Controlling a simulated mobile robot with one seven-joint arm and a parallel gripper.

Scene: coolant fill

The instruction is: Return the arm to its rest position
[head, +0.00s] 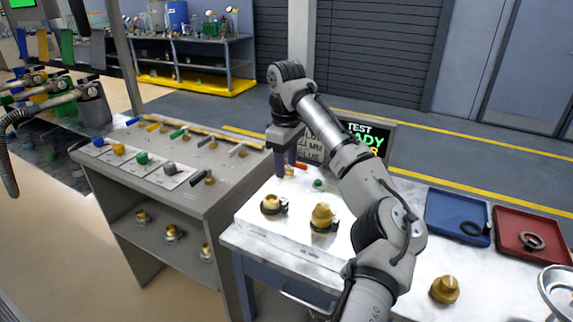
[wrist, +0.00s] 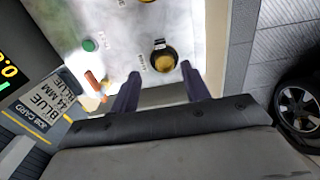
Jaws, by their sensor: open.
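My gripper (head: 284,172) hangs fingers-down above the far left part of the white test panel (head: 290,232), with my arm reaching in from the lower right. In the wrist view its two dark fingers (wrist: 160,74) are apart with nothing between them. Two brass fittings stand on the panel, a left one (head: 271,204) and a right one (head: 323,217). A green button (head: 318,183) and an orange-red lever (head: 299,165) are close to the gripper. In the wrist view a brass fitting (wrist: 164,60) lies just beyond the fingertips, apart from them.
A screen (head: 362,138) with partly hidden "TEST READY" text stands behind the panel. A blue tray (head: 440,220) and a red tray (head: 510,222) hold ring-shaped parts at right. A brass cap (head: 445,289) sits nearer. A grey bench (head: 110,160) with coloured valves stands left.

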